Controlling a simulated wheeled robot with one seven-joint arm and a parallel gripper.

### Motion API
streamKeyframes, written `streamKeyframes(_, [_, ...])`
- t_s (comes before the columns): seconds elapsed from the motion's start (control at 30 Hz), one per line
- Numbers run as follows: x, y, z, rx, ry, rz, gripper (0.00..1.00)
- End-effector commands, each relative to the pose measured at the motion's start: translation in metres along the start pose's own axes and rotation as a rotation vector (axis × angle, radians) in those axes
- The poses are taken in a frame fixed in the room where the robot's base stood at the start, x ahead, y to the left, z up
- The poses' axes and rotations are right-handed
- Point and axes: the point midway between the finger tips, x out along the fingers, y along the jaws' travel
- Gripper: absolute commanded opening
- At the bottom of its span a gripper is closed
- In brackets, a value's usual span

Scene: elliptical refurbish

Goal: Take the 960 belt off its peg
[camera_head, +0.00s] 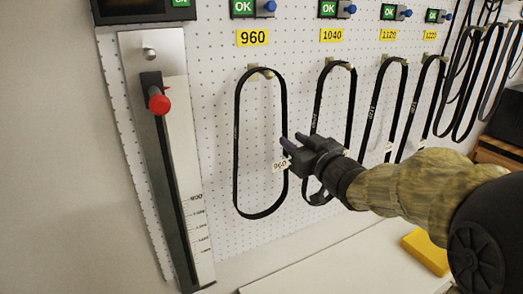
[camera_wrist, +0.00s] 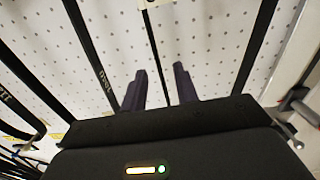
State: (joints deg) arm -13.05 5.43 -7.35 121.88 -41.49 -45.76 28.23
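The 960 belt (camera_head: 237,150) is a long black loop hanging on its peg (camera_head: 262,72) under a yellow 960 label (camera_head: 253,38). A white 960 tag (camera_head: 280,166) is on its right strand. My gripper (camera_head: 292,140) is at that right strand, about mid-height, with its fingers pointing at the board. In the wrist view my gripper (camera_wrist: 161,82) has two dark fingers standing apart. The belt's thin strand (camera_wrist: 154,45) appears in line with the gap between them; I cannot tell how deep it sits. The other strand (camera_wrist: 257,45) is at the right there.
The 1040 belt (camera_head: 353,110) hangs close on the right, partly behind my gripper, with more belts beyond. A metal gauge with a red knob (camera_head: 159,103) stands at the left. A yellow object (camera_head: 427,250) lies on the white surface (camera_head: 340,265) below.

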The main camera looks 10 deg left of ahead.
Motion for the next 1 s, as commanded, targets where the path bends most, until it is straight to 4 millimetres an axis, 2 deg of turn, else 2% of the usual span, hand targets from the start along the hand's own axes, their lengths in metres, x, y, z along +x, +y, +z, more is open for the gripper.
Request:
streamKeyframes(0.37, [0.004,0.001,-0.001,0.001,0.000,0.000,0.30])
streamKeyframes(0.73, [0.045,0.003,-0.001,0.001,-0.001,0.000,0.30])
streamKeyframes(1.0, [0.052,0.003,0.002,0.001,0.002,0.001,0.30])
